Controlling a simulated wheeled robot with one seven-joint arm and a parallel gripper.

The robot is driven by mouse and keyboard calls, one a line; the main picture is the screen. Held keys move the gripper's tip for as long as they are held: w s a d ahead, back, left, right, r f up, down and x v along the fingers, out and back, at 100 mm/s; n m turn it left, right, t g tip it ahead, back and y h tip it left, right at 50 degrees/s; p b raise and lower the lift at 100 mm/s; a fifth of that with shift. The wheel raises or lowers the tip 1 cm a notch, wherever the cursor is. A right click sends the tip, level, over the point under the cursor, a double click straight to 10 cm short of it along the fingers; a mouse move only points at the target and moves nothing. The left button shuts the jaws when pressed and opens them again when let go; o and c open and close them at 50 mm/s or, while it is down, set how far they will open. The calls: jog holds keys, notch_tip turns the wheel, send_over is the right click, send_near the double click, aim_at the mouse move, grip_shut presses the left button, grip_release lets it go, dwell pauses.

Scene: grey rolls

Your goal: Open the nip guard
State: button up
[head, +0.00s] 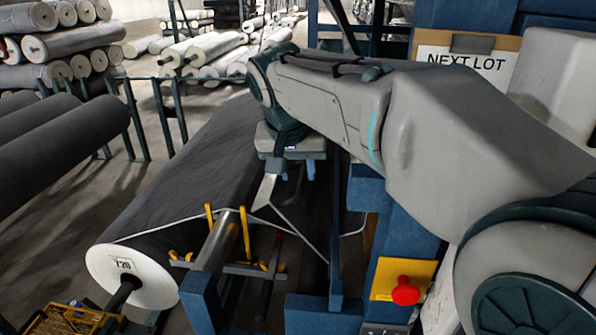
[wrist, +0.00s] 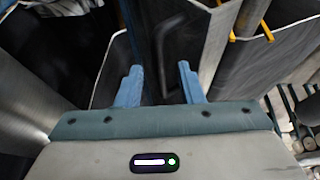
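My gripper (head: 297,174) hangs from the arm at the middle of the head view, above the gap between the large dark roll and the blue machine frame. In the wrist view its two blue fingers (wrist: 160,76) stand apart with nothing between them. A dark bent bar (wrist: 172,48), shaped like a handle, lies beyond the fingertips in front of a dark surface; I see no contact with it. This may be the handle of the nip guard, but I cannot tell the guard's outline. In the head view my arm hides much of that area.
The dark roll (head: 175,190) with a white end lies left of the gripper. A metal roller (head: 216,245) and yellow brackets stand below it. Blue machine frame (head: 375,215) parts and a red button (head: 405,290) are right. Racked rolls fill the left and back.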

jog(key=shift+x, duration=1.3)
grip_shut()
